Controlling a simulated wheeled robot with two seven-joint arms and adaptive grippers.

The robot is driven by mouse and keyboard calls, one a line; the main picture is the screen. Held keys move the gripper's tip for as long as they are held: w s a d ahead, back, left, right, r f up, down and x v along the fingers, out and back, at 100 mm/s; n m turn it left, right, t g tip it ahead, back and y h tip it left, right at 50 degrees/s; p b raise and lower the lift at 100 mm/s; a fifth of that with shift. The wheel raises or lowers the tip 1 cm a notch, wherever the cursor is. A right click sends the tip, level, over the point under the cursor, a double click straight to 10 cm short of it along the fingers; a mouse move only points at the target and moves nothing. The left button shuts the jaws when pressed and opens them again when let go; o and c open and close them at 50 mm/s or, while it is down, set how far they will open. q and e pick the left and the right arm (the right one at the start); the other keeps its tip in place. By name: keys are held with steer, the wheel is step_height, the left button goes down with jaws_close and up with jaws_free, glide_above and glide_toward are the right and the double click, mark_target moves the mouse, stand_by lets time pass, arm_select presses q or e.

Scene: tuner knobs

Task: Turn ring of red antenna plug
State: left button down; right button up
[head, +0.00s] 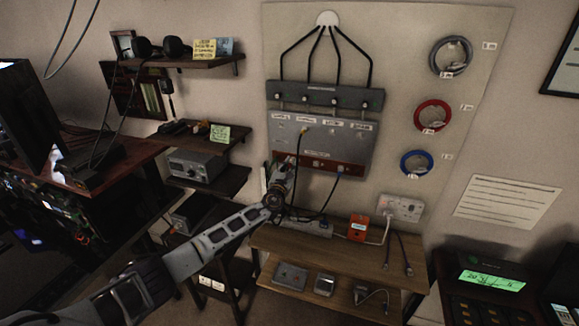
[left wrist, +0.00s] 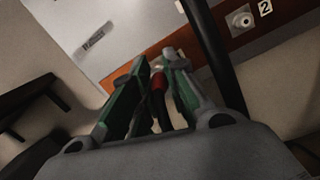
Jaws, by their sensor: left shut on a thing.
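In the left wrist view, my left gripper (left wrist: 160,66) is shut on the ring of the red antenna plug (left wrist: 158,82). The plug sits between the two green-edged fingers, in front of the red-brown strip (left wrist: 228,46) at the bottom of the grey panel. In the head view, my left gripper (head: 281,168) is at the lower left corner of the grey panel (head: 340,142) and hides the plug there. How far the ring is turned cannot be told. My right gripper is not in view.
A blue plug (head: 340,171) and a yellow plug (head: 304,129) with dark cables are on the panel. A wooden shelf (head: 262,240) is below. Coiled cables, one red (head: 433,115), hang at the right. A black cable (left wrist: 215,50) passes close beside my fingers.

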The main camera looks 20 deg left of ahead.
arm_select(q)
steer(key=shift+f, duration=0.1)
steer(key=c, duration=1.3)
jaws_free()
steer(key=shift+c, duration=0.2)
steer(key=shift+s, duration=0.2)
steer(key=s+f, duration=0.1)
steer(key=s, duration=1)
steer(key=shift+s, duration=0.3)
steer(key=shift+f, duration=0.1)
